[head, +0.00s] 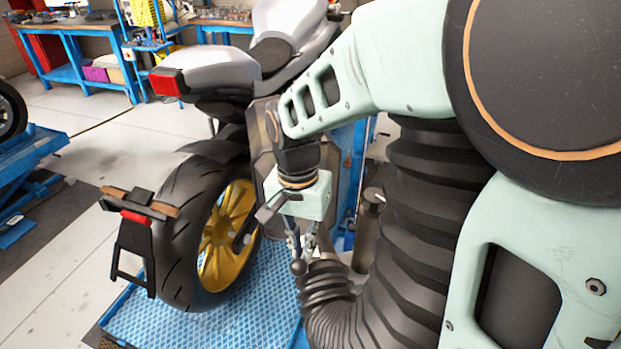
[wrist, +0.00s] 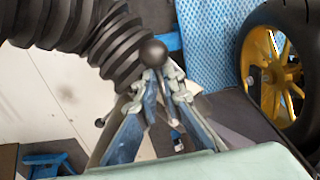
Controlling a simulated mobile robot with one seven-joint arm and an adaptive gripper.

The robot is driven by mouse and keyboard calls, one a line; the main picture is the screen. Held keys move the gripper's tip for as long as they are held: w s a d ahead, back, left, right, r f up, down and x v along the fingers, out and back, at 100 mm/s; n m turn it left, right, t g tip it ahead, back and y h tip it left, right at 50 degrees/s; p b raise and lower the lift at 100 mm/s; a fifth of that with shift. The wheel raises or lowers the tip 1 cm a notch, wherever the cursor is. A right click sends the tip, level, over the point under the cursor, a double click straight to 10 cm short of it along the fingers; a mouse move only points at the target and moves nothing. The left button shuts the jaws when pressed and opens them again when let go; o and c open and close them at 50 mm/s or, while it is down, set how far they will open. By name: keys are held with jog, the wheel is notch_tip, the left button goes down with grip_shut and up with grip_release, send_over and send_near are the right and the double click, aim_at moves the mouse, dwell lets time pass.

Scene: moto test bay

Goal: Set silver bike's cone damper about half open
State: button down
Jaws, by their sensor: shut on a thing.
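The silver bike (head: 215,70) stands on a blue lift, its rear wheel (head: 185,230) towards me in the head view. A black ball knob (head: 298,267) sits at my gripper's fingertips; it also shows in the wrist view (wrist: 153,53). My gripper (head: 300,245) is shut on the damper lever just by this knob, and its fingers close there in the wrist view (wrist: 163,80). The lever's shaft is mostly hidden by the fingers. Grey cone surfaces show partly behind the fingers, so I cannot tell the damper's angle.
A thick black corrugated hose (head: 420,230) curves close beside my gripper; it also fills the wrist view's upper left (wrist: 110,40). The blue lift platform (head: 190,320) lies under the wheel. Blue workbenches (head: 75,45) stand behind. Open floor lies at the left.

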jog(key=shift+a+f+m, duration=0.25)
jog(key=shift+a+m, duration=0.7)
jog(key=shift+m, duration=0.55)
jog(key=c, duration=2.1)
grip_release()
jog(key=shift+a, duration=0.1)
jog(key=shift+o, duration=0.3)
jog(key=shift+a+r, duration=0.1)
jog(key=shift+r, duration=0.05)
jog(key=shift+w, duration=0.15)
notch_tip(320, 180, up, 12)
